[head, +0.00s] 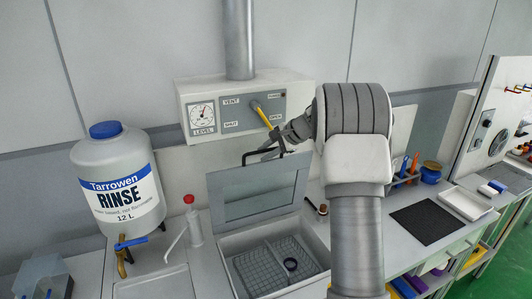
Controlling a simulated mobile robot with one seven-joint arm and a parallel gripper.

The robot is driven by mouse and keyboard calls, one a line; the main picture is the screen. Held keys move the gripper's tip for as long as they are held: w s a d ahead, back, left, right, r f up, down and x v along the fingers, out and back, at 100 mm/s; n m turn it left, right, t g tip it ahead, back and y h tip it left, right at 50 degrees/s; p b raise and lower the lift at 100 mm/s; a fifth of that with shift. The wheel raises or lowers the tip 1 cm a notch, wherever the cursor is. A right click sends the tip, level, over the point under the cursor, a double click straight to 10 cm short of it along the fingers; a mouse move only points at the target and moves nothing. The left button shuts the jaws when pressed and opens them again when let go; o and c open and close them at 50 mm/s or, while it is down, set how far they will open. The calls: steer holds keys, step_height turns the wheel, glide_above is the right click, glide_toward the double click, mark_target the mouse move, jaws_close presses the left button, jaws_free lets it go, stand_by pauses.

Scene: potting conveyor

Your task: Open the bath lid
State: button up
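The bath lid (213,208), a grey frame with a window, stands raised and nearly upright at the back of the bath (239,282). Its black handle (244,157) is at the lid's top edge. The open bath shows a wire rack (262,268) and a dark ring (291,264) inside. My gripper (272,146) is at the handle, in front of the wall box. The fingers are small and partly hidden, so I cannot tell whether they grip the handle.
A box with a level gauge (202,117) and a yellow lever (262,115) is behind my gripper. A rinse jug (118,185) and a red-topped bottle (193,225) stand left. A black mat (427,222) and white tray (466,204) lie right.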

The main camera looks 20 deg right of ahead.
steer(key=b+v, duration=0.2)
steer(key=v, duration=1.5)
steer(key=shift+s, duration=0.2)
steer(key=s+a+n+g+h, duration=0.25)
steer(key=s+a+n, duration=0.35)
steer(key=s+a, duration=0.8)
steer(key=s+a+f+n+h, duration=0.1)
steer(key=s+a+f+n, duration=0.1)
steer(key=s, duration=0.4)
steer(key=s+a+f+n, duration=0.2)
steer(key=s+a+n, duration=0.1)
steer(key=s+n, duration=0.1)
steer(key=s+a+f+n+h, duration=0.1)
steer(key=s+a+f+n, duration=0.1)
steer(key=s, duration=0.5)
steer(key=shift+s+a+f+n+h, duration=0.25)
steer(key=shift+s+f+n+h, duration=0.1)
steer(key=shift+n, duration=0.55)
